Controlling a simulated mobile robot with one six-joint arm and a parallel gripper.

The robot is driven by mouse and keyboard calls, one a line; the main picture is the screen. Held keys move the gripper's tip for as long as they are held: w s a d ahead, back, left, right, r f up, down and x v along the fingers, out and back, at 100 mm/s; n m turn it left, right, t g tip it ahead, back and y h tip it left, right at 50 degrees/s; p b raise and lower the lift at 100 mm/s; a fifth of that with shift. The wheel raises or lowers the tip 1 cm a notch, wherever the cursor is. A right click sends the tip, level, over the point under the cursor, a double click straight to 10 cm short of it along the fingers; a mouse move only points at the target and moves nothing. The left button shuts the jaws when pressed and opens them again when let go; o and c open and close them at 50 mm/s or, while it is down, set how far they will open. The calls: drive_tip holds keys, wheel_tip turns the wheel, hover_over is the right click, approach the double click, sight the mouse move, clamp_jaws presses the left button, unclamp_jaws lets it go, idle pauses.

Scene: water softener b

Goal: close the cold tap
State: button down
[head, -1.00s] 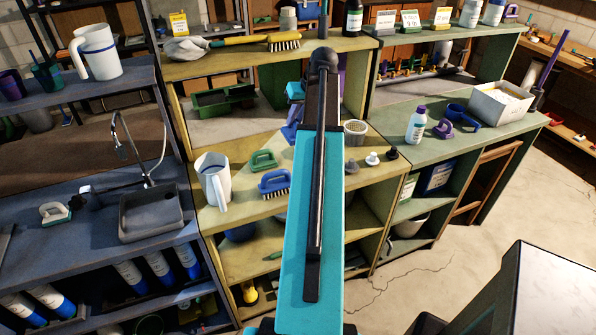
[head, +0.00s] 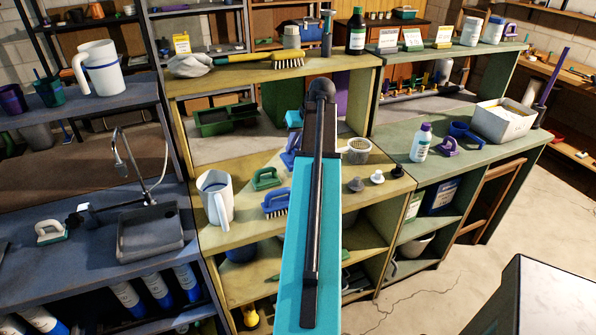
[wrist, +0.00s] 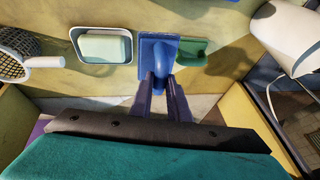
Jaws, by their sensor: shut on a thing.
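A metal tap with a curved spout (head: 125,155) stands over the grey sink (head: 150,238) on the dark counter at left in the head view. A small dark and white fitting (head: 84,210) sits left of the sink. I cannot tell which part is the cold tap, or whether it is open. My gripper (wrist: 161,80) is far right of the sink, over the yellow bench, and its fingers are shut on a blue handled thing (wrist: 158,52) in the wrist view.
A soap dish (wrist: 104,45) and a strainer (wrist: 15,55) are near the gripper. A white-handled pad (head: 51,231) lies left of the sink.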

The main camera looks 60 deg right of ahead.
drive_tip(key=shift+f+p, duration=0.65)
drive_tip(key=shift+f, duration=1.75)
drive_tip(key=shift+f+p, duration=0.65)
drive_tip(key=shift+f, duration=1.2)
drive_tip(key=shift+f, duration=0.15)
drive_tip(key=c, duration=1.7)
unclamp_jaws()
drive_tip(key=shift+r, duration=0.2)
drive_tip(key=shift+b+v, duration=1.55)
drive_tip(key=shift+v, duration=4.45)
